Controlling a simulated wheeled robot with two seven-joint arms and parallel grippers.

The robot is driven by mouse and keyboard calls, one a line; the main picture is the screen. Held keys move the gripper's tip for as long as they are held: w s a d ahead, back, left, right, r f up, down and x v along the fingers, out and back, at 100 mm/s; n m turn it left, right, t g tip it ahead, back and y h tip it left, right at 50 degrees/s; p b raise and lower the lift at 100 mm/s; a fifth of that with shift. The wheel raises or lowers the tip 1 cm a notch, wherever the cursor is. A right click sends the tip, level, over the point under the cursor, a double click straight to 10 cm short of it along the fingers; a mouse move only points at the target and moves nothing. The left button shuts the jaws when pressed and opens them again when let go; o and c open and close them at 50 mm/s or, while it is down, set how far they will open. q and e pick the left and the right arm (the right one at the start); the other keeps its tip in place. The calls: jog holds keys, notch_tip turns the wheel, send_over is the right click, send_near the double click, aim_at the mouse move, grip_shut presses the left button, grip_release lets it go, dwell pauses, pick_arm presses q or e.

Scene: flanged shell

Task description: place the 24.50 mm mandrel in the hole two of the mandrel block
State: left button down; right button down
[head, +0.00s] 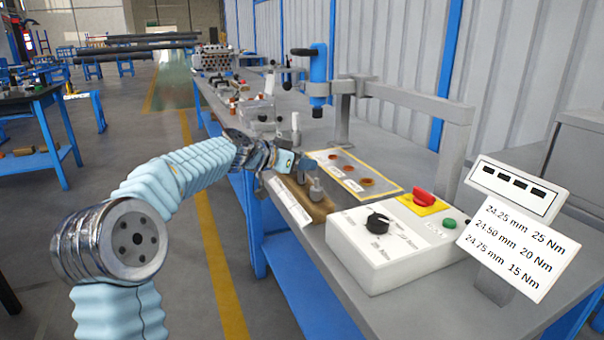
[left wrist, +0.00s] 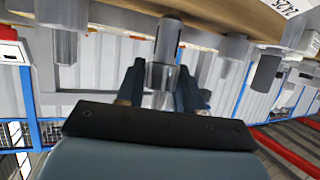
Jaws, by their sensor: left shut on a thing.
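The mandrel block (head: 318,209) is a wooden bar with white labels along its near side, on the bench in the head view. It also shows along the top of the left wrist view (left wrist: 222,14), which looks upside down. My left gripper (head: 308,172) is over the block. In the left wrist view its two dark fingers (left wrist: 160,88) are shut on a grey metal mandrel (left wrist: 164,52). The mandrel's end overlaps the block, and I cannot tell whether it sits in a hole. Other grey mandrels stand on the block, one at left (left wrist: 66,46) and one at right (left wrist: 265,72). The held mandrel's size is not readable.
A white control box (head: 385,250) with a black dial stands right of the block. Behind is a yellow-edged panel (head: 345,170) with round orange-brown spots. A blue press (head: 318,75) stands farther back. A sign (head: 512,248) lists sizes and torques, 24.50 mm with 20 Nm.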

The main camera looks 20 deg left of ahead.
aim_at(302, 174)
pick_arm(q)
jog(key=f, duration=0.3)
jog(key=shift+w+a+f, duration=0.1)
jog(key=shift+w+f, duration=0.15)
jog(key=shift+f, duration=0.1)
jog(key=shift+f+b, duration=0.2)
jog(key=shift+b, duration=0.15)
jog(key=c, duration=0.7)
grip_release()
jog(key=shift+r, duration=0.1)
